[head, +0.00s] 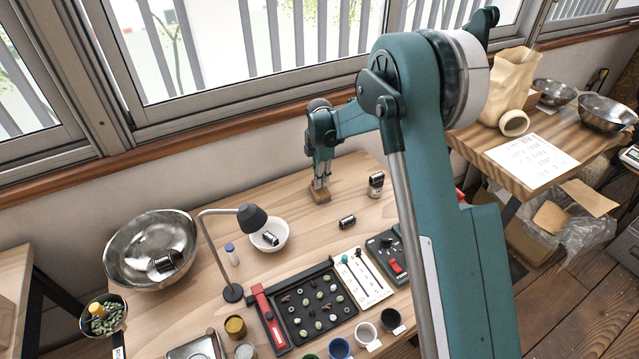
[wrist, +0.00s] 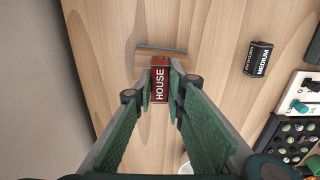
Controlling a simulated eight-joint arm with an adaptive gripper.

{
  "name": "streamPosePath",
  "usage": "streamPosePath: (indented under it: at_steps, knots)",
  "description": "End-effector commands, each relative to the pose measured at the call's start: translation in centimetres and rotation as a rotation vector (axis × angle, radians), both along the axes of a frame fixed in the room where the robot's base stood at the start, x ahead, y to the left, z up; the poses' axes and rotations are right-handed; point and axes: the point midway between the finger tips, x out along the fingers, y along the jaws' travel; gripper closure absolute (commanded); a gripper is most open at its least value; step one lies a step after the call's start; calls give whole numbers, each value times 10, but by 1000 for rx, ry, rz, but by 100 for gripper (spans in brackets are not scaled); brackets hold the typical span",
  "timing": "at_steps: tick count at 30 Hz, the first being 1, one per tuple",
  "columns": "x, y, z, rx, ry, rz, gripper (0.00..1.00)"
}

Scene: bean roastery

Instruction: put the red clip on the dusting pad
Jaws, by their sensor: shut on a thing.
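The red clip (wrist: 160,82), lettered "HOUSE", is between the two fingertips of my gripper (wrist: 161,90) in the wrist view. My gripper is shut on it. In the head view my gripper (head: 320,184) points down at the far side of the table, and the clip cannot be made out there. A small brown block with a grey edge (wrist: 161,49), which looks like the dusting pad, lies at the clip's far end in the wrist view. In the head view this block (head: 319,196) is right under my fingertips. I cannot tell whether the clip touches it.
A black "MEDIUM" piece (wrist: 258,59) lies to the right on the table, also in the head view (head: 347,222). A dark jar (head: 376,186) stands near it. A white bowl (head: 280,238), lamp (head: 252,218), steel bowl (head: 130,235) and bean tray (head: 333,284) are nearer.

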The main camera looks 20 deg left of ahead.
Motion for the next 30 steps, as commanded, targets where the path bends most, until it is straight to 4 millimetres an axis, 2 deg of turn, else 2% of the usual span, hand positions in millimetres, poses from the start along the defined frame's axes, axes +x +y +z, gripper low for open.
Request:
streamPosePath:
  at_steps: [3,6,20,21,23,30]
  knots:
    - [0,0,-13,0,0,0,92]
    - [0,0,-18,0,0,0,92]
    - [0,0,-22,0,0,0,92]
    - [0,0,-21,0,0,0,81]
    - [0,0,-21,0,0,0,73]
    - [0,0,-21,0,0,0,71]
